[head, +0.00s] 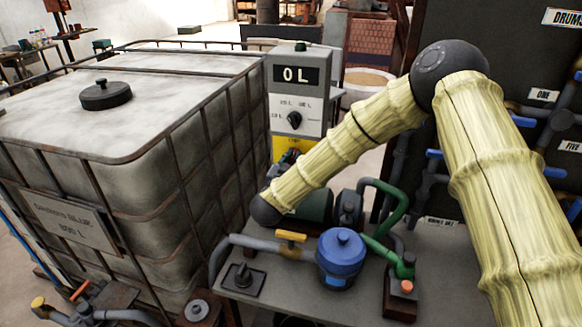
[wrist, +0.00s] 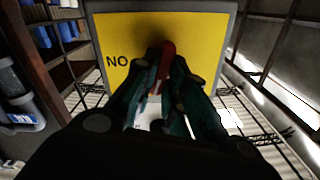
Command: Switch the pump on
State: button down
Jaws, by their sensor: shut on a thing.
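A grey control box (head: 297,90) with a "0 L" display and a black dial stands behind the bench. Its lower part is a yellow panel (head: 280,148), which fills the top of the wrist view (wrist: 120,30) and bears the letters "NO". My gripper (wrist: 168,85) is in front of this panel, its dark teal fingers shut around a red handle (wrist: 167,52). The fingers hide most of the handle's base and the panel's other lettering. In the head view my gripper (head: 289,160) is partly behind my arm. A green pump motor (head: 313,207) sits on the bench, partly hidden by my arm.
A large caged white tank (head: 160,165) stands close on the left. The bench (head: 300,300) carries a blue-lidded filter (head: 341,258), a yellow-handled valve (head: 292,236), a black knob (head: 243,277) and green pipes (head: 395,215). A dark board with valves (head: 480,110) stands at right.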

jog(key=shift+s+d+f+m+b, duration=0.1)
jog(key=shift+f+m+b, duration=0.05)
jog(key=shift+m+b, duration=2.4)
jog(key=shift+w+d+f+m+b, duration=0.1)
jog(key=shift+m+b, duration=2.2)
jog(key=shift+b, duration=0.4)
jog(key=shift+s+d+f+m+b, duration=0.1)
jog(key=shift+f+m+b, duration=0.05)
jog(key=shift+m+b, duration=2.4)
jog(key=c, duration=1.5)
grip_release()
jog(key=shift+r, duration=0.1)
jog(key=shift+o, duration=0.2)
jog(key=v, duration=1.2)
